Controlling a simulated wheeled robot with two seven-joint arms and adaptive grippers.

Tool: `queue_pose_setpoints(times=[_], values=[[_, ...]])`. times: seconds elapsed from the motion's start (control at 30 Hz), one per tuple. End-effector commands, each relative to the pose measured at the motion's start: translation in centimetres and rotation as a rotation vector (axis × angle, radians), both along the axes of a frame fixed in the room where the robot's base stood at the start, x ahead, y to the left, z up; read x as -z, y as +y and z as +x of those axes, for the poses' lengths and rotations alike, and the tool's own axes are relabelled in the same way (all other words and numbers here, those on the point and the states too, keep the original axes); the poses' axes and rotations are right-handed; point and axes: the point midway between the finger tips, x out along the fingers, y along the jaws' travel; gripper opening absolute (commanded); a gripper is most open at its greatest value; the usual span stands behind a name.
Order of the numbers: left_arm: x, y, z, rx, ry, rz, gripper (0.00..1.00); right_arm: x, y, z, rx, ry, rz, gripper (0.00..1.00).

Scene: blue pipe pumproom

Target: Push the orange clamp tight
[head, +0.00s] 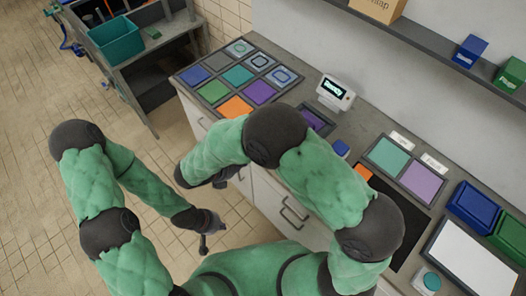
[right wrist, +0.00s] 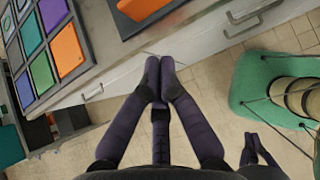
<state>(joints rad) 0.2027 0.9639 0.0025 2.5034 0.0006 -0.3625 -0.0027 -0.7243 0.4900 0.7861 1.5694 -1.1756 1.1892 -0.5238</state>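I cannot make out an orange clamp for certain in either view. An orange block (right wrist: 142,8) lies on a dark mat near the counter edge in the right wrist view; part of an orange thing (head: 362,171) shows behind my right arm in the head view. My right gripper (right wrist: 161,85) is empty beside the counter front, its two fingers close together and the thumb apart below them; it shows small in the head view (head: 223,181). My left gripper (head: 210,232) is open and empty over the floor, and appears low in the right wrist view (right wrist: 253,142).
A tray of coloured squares (head: 238,75), including an orange one (head: 234,107), lies at the counter's far end. A white display (head: 335,93) stands on the counter. A shelf (head: 430,45) runs above. A teal bin (head: 116,39) stands back left. Floor at left is clear.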

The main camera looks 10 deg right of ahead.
Motion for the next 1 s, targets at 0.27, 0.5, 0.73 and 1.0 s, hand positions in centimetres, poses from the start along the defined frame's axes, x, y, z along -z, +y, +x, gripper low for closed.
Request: queue_pose_setpoints(times=[0.27,0.5,0.73,1.0], values=[[0.1,0.0,0.0,0.0,0.0,0.0,0.0,0.8,-0.7,0.4,0.002,0.002,0.0,0.0],[0.5,0.0,0.0,0.0,0.0,0.0,0.0,3.7,-3.1,1.8,0.006,0.005,0.001,0.0],[0.8,0.0,0.0,0.0,0.0,0.0,0.0,6.8,-5.6,3.5,0.006,0.004,0.001,0.0],[0.7,0.0,0.0,0.0,0.0,0.0,0.0,7.1,-8.4,5.5,0.004,0.002,0.003,0.0]])
